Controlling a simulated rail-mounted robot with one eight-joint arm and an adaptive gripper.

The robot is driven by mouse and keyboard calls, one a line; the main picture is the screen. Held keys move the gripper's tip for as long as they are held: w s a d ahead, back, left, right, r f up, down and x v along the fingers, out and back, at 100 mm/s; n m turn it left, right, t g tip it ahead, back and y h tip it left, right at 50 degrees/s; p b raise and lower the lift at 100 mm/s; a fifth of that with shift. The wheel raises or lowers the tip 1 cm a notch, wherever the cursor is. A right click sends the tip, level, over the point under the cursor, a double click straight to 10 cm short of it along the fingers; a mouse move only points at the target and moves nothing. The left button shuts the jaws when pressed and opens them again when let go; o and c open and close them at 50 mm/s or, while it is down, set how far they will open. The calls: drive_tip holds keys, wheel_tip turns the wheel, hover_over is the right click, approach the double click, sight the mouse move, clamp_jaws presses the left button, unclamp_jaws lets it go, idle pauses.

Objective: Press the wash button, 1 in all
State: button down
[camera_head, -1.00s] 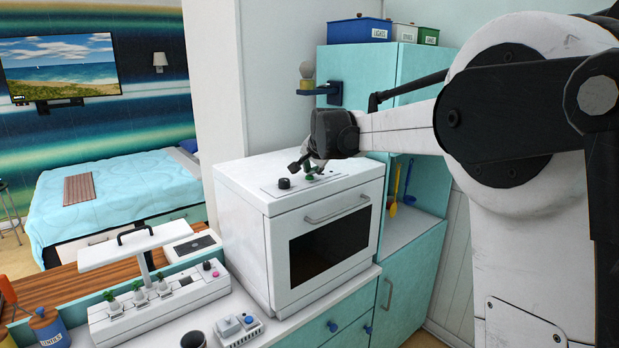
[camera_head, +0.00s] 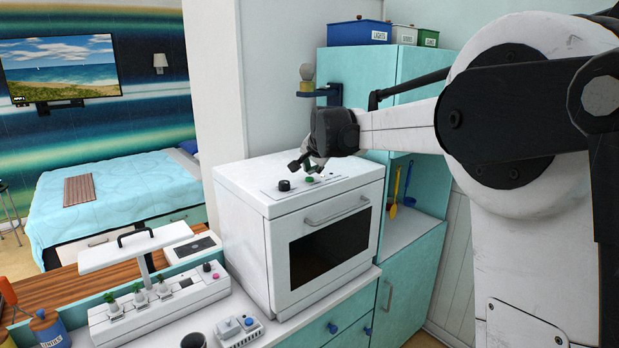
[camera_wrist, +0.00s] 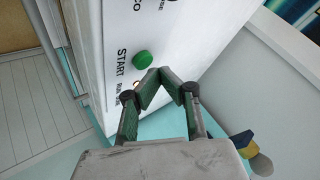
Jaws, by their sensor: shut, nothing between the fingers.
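The white appliance (camera_head: 310,225) on the counter has a dark window and controls on its top. A green button (camera_head: 309,180) sits there; in the wrist view the green button (camera_wrist: 143,59) is beside the word START. No wash label is legible; smaller print below is partly hidden. A small orange-tinted spot (camera_wrist: 137,86) shows near that print. My gripper (camera_head: 303,168) is over the top panel, close to the green button.
A black knob (camera_head: 284,185) is left of the button. A teal cabinet (camera_head: 405,75) stands behind on the right. A white panel with small plants (camera_head: 160,300) and a grey device (camera_head: 238,328) are on the counter at front left.

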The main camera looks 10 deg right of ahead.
sight(310, 178)
drive_tip(key=shift+r, duration=0.2)
drive_tip(key=shift+r+p, duration=1.35)
drive_tip(key=shift+r, duration=1.2)
drive_tip(key=shift+f, duration=0.1)
drive_tip(key=s+f+n+g+b, duration=0.1)
drive_tip(key=s+f+n+b, duration=0.35)
drive_tip(key=s, duration=1.45)
drive_tip(key=s+f+n+b, duration=0.2)
drive_tip(key=s+f+b, duration=0.3)
drive_tip(key=s+f, duration=0.9)
drive_tip(key=s+f+n+b, duration=0.1)
drive_tip(key=s+f, duration=0.3)
drive_tip(key=s, duration=0.4)
drive_tip(key=s+f+n+g+b, duration=0.1)
drive_tip(key=s+f, duration=0.3)
drive_tip(key=s, duration=0.5)
drive_tip(key=shift+f+b, duration=0.25)
drive_tip(key=shift+b, duration=0.45)
